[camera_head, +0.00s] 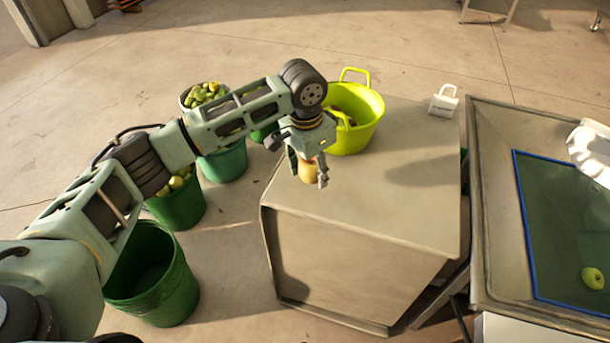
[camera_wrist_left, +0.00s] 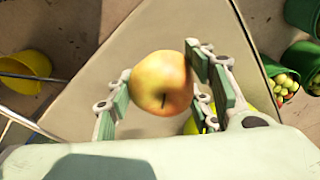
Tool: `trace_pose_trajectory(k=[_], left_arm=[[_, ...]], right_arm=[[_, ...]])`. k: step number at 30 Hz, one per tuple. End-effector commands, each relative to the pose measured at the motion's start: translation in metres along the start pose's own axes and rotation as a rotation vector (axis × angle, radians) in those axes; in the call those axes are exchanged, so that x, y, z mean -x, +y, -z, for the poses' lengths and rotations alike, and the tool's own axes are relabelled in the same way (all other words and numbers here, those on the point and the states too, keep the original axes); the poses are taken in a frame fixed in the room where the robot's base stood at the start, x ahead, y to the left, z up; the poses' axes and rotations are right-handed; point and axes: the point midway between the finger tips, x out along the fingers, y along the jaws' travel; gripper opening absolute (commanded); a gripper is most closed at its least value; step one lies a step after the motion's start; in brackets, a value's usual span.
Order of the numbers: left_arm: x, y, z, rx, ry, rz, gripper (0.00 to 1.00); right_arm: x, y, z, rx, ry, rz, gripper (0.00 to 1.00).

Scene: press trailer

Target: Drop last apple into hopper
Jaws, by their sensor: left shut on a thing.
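My left gripper (camera_head: 308,170) is shut on a yellow-orange apple (camera_head: 308,170) above the left part of the box-like table top (camera_head: 400,190). In the left wrist view the apple (camera_wrist_left: 161,83) shows a reddish blush and sits between the two finger pads. The hopper (camera_head: 500,220) stands at the right, a wide tray with a dark inside edged in blue. A yellow-green apple (camera_head: 593,278) lies in it near the lower right. A white part (camera_head: 588,152) reaches over the hopper's right side; I cannot tell what it is. My right gripper does not show.
A lime-yellow tub (camera_head: 352,118) stands at the table's back edge, just behind my left gripper. A white, padlock-shaped object (camera_head: 443,101) is at the back right corner. Green buckets, some with apples (camera_head: 177,200), and an empty one (camera_head: 152,275) stand left on the floor.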

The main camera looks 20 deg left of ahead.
Motion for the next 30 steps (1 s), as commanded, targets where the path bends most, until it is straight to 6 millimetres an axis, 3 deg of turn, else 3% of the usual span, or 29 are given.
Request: trace_pose_trajectory(k=[6, 12, 18, 30], left_arm=[[0.029, 0.05, 0.022, -0.006, 0.006, -0.001, 0.18], [0.046, 0.078, 0.034, -0.002, 0.005, 0.0, 0.18], [0.053, 0.089, 0.037, 0.001, 0.002, 0.001, 0.18], [0.056, 0.087, 0.033, 0.02, 0.005, 0.002, 0.18]], right_arm=[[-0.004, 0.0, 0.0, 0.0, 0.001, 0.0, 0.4], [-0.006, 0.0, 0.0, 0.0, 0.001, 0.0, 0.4], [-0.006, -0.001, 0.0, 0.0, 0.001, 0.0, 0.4], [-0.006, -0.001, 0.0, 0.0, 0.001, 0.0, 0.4]])
